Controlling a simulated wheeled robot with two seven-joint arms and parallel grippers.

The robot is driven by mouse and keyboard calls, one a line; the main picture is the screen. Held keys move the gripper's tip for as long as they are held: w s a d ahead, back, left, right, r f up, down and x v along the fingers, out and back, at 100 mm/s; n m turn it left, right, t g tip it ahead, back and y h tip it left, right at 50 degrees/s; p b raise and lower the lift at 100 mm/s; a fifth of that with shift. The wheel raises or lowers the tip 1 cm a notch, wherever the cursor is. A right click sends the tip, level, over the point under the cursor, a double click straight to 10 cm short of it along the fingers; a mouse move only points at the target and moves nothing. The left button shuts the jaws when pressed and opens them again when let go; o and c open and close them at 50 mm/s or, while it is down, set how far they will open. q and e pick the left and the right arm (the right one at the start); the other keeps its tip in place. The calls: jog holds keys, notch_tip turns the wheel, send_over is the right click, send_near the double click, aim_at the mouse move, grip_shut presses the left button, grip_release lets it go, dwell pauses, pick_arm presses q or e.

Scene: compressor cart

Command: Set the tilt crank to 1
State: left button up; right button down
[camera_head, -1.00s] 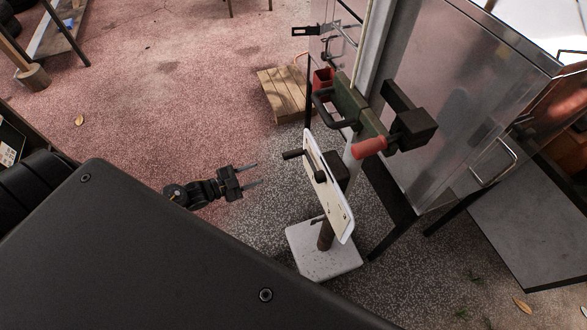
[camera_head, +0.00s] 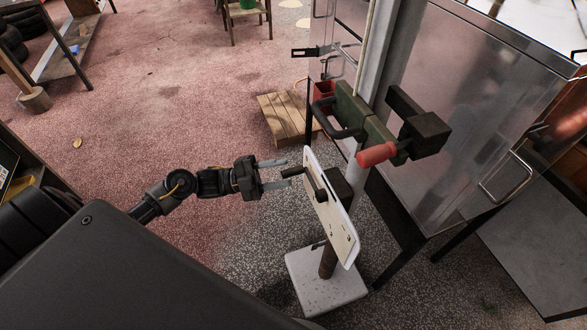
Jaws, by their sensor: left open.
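The tilt crank (camera_head: 313,184) is a dark bent handle on the face of a white panel (camera_head: 335,222). The panel is seen nearly edge-on, so its marks cannot be read. It stands on a brown post over a pale square base (camera_head: 322,285). My left gripper (camera_head: 276,174) comes in from the left, open, with its two fingers pointing right toward the crank. My right gripper is not in view.
Behind the panel is a green bracket (camera_head: 352,112) with a dark handle and a red grip (camera_head: 377,154). A metal cabinet (camera_head: 455,95) stands at the right. A wooden pallet (camera_head: 287,119) lies behind. The floor at the left is open.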

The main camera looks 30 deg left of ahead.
aim_at(293, 172)
pick_arm(q)
jog(key=shift+x, duration=1.95)
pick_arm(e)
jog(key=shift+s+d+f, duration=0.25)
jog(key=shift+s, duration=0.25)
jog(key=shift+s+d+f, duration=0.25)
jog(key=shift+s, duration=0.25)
pick_arm(q)
jog(key=shift+c, duration=0.3)
grip_shut()
